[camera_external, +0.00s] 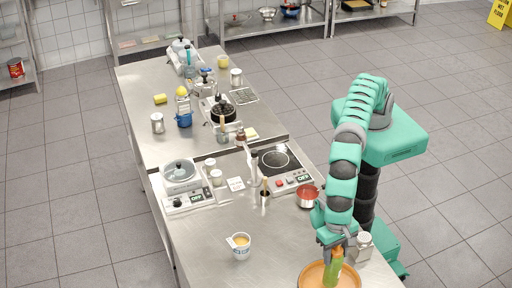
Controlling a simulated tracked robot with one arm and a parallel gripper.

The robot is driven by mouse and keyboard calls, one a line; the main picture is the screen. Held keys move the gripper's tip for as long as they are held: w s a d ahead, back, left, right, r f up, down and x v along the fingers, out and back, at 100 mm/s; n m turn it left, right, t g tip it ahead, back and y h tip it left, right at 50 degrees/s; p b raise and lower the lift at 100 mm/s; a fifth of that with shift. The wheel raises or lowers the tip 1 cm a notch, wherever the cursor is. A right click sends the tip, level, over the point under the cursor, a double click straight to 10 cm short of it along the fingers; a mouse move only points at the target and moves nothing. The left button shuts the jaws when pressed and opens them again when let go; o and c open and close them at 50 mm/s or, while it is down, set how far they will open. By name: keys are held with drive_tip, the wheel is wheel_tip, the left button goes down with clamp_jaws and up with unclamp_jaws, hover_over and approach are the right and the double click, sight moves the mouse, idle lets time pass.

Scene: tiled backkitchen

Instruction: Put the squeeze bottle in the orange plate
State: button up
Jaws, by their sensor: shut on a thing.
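The squeeze bottle (333,268) is green and roughly upright, with its top between the fingers of my gripper (336,248). My gripper points down and is shut on it. The orange plate (307,276) lies at the front edge of the steel counter and is partly cut off by the bottom of the picture. The bottle appears over the inside of the plate. I cannot tell whether its base touches the plate.
A lidded jar (364,246) stands close to the right of my gripper. The counter between the cup and the plate is clear.

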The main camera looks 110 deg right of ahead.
drive_tip(key=shift+f+p, duration=0.3)
drive_tip(key=shift+f, duration=1.5)
drive_tip(key=o, duration=1.4)
drive_tip(key=r, duration=0.5)
drive_tip(key=r+b, duration=0.1)
drive_tip(key=r, duration=0.2)
drive_tip(key=shift+d, duration=0.4)
drive_tip(key=shift+d+r+p, duration=0.15)
drive_tip(key=shift+r+p, duration=0.25)
drive_tip(key=shift+r, duration=0.6)
drive_tip(key=shift+d+r+p, duration=0.15)
drive_tip(key=shift+r+p, duration=0.25)
drive_tip(key=shift+r, duration=0.55)
drive_tip(key=shift+w+r, duration=0.1)
drive_tip(key=shift+r, duration=0.05)
